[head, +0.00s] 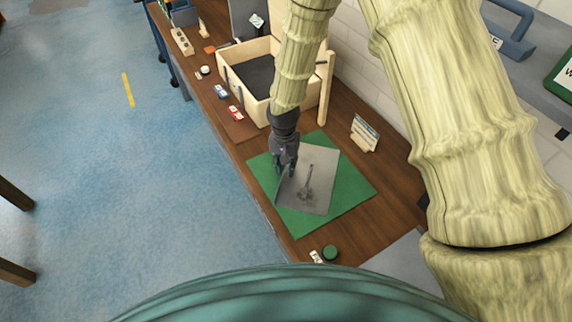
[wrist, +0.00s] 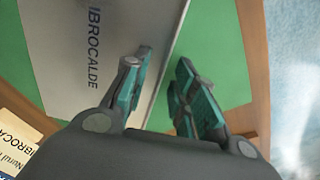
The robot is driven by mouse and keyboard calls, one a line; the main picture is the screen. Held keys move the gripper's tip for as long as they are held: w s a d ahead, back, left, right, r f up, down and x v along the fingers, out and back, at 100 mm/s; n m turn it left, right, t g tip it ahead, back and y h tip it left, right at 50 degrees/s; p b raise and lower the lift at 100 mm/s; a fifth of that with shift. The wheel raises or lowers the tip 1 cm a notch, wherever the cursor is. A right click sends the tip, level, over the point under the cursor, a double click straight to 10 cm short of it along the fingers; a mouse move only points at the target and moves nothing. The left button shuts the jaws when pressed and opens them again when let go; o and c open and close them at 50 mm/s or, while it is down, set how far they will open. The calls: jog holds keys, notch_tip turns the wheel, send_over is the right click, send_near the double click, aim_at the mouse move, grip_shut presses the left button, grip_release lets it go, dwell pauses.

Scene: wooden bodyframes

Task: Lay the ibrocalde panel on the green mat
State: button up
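The ibrocalde panel (head: 318,180) is a thin grey sheet lying over the green mat (head: 352,187), with mat showing around it. Its printed name shows on the panel in the wrist view (wrist: 75,60). A darker strip runs along its left side in the head view; I cannot tell if it is shadow or a lifted edge. My gripper (head: 286,172) is at the panel's left edge. In the wrist view, my gripper's fingers (wrist: 163,75) are apart, one over the panel and one over the mat, with the panel's edge passing between them.
An open wooden box (head: 248,83) stands on the brown bench (head: 385,207) beyond the mat. A small card holder (head: 364,136) stands right of the mat. A round green item (head: 330,253) sits near the front. Blue floor (head: 150,170) lies open to the left.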

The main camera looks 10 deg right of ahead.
notch_tip(320, 180, up, 12)
jog(key=b, duration=0.4)
dwell(0.4)
jog(key=shift+a, duration=0.1)
